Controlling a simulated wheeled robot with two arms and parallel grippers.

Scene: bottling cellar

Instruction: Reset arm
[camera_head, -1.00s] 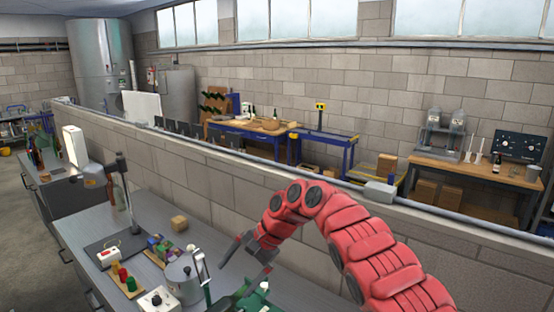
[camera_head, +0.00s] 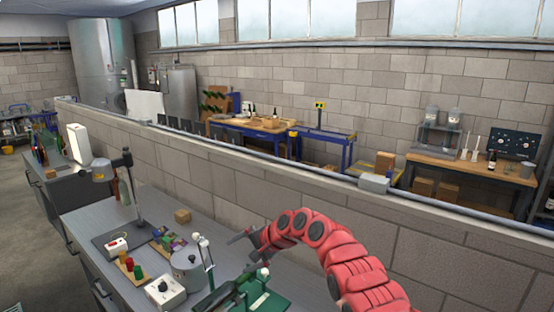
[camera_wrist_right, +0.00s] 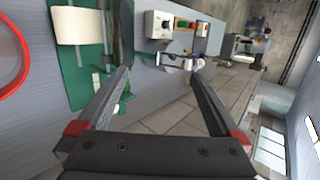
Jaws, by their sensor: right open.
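My right arm is red and segmented and comes in from the lower right of the head view. Its dark gripper (camera_head: 246,243) hangs above the grey bench (camera_head: 222,232), beyond a green device (camera_head: 266,303) at the front edge of the picture. In the right wrist view the two fingers (camera_wrist_right: 157,72) are spread wide with nothing between them. There the green base (camera_wrist_right: 75,72) with a pale block (camera_wrist_right: 77,25) lies to the left of the fingers. My left gripper is in neither current view.
A silver pot (camera_head: 187,270), a white control box (camera_head: 166,292), a lamp-like stand (camera_head: 131,190) and small coloured pieces crowd the bench's left part. A low block wall (camera_head: 220,175) runs behind the bench. A red ring (camera_wrist_right: 25,60) shows in the right wrist view.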

